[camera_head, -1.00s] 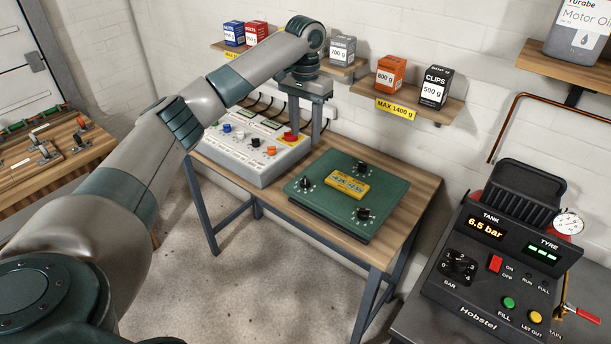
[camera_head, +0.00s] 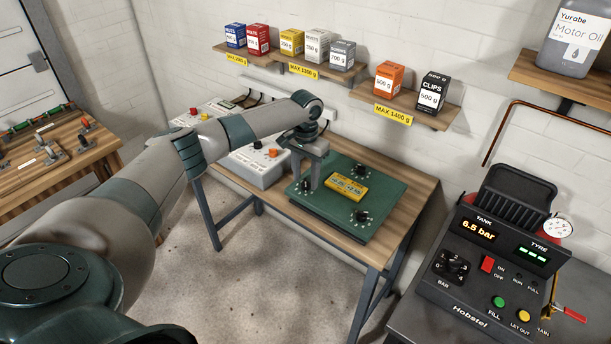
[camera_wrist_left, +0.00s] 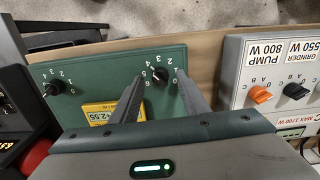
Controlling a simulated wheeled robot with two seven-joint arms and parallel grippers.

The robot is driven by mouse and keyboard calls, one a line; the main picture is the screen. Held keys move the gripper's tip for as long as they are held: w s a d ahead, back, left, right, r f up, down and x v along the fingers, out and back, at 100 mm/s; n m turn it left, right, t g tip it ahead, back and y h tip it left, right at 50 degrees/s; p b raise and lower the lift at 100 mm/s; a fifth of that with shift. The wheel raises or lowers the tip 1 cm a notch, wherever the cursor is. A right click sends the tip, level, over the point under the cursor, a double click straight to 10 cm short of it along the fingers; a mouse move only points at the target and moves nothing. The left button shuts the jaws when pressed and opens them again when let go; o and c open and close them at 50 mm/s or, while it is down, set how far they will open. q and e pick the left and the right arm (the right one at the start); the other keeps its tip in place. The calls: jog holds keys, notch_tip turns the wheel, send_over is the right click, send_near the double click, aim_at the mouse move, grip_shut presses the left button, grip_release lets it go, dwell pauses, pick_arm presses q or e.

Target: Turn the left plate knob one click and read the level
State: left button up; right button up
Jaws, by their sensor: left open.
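The green plate (camera_head: 385,206) lies on the wooden bench with black knobs near its corners and a yellow level (camera_head: 347,187) in the middle. My left gripper (camera_head: 312,184) points down at the plate's left knob (camera_head: 305,188). In the left wrist view the open fingers (camera_wrist_left: 159,76) stand either side of this knob (camera_wrist_left: 157,78), with gaps visible. Its scale carries numbers up to 6. The level (camera_wrist_left: 100,112) is partly hidden there by a finger and the gripper body; "+2.55" shows. Its other figure is too small to read surely in the head view. My right gripper is out of view.
A grey switch box (camera_head: 262,165) stands left of the plate, close to my left arm. A second plate knob (camera_head: 360,216) is at the front, and another (camera_head: 361,169) at the back. Shelves with boxes (camera_head: 388,78) hang behind. A compressor panel (camera_head: 490,260) stands at right.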

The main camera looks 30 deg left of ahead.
pick_arm(q)
jog(key=shift+f, duration=0.6)
jog(key=shift+c, duration=0.2)
jog(key=c, duration=1)
